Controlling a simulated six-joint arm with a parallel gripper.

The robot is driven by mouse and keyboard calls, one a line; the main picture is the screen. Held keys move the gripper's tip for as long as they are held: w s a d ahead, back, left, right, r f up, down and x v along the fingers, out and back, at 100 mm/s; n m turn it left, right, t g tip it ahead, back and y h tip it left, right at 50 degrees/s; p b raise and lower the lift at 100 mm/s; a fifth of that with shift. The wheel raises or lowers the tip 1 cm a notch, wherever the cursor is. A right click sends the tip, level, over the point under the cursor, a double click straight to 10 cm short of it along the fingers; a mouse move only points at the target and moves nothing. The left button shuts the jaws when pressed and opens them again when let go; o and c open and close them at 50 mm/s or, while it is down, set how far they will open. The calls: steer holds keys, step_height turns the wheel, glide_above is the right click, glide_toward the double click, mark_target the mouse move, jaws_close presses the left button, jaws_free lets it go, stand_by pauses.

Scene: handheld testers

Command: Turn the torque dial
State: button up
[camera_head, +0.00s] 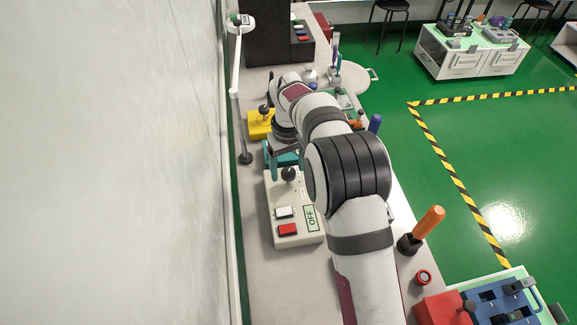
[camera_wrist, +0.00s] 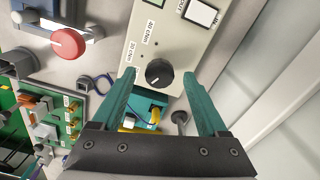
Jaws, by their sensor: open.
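The torque dial (camera_wrist: 159,72) is a black round knob on the end of a beige tester box (camera_wrist: 140,40). Printed "20 cNm" and "40 cNm" marks sit beside it. In the head view the same box (camera_head: 285,202) shows an "OFF" panel, a white button (camera_head: 284,213) and a red button (camera_head: 288,230), with the dial (camera_head: 289,174) at its far end. My gripper (camera_wrist: 158,75) is open and its teal fingers appear on either side of the dial in the wrist view. I cannot tell whether they touch it. My arm partly covers the box's right side in the head view.
A yellow box (camera_head: 260,126) with a black knob stands beyond the tester. A red round button (camera_wrist: 68,43) and a circuit board (camera_wrist: 55,120) lie left in the wrist view. An orange-handled tool (camera_head: 429,222) stands at the bench's right. A wall (camera_head: 110,160) runs along the left.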

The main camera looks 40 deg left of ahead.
steer(key=shift+f, duration=0.2)
jaws_close()
stand_by(0.3)
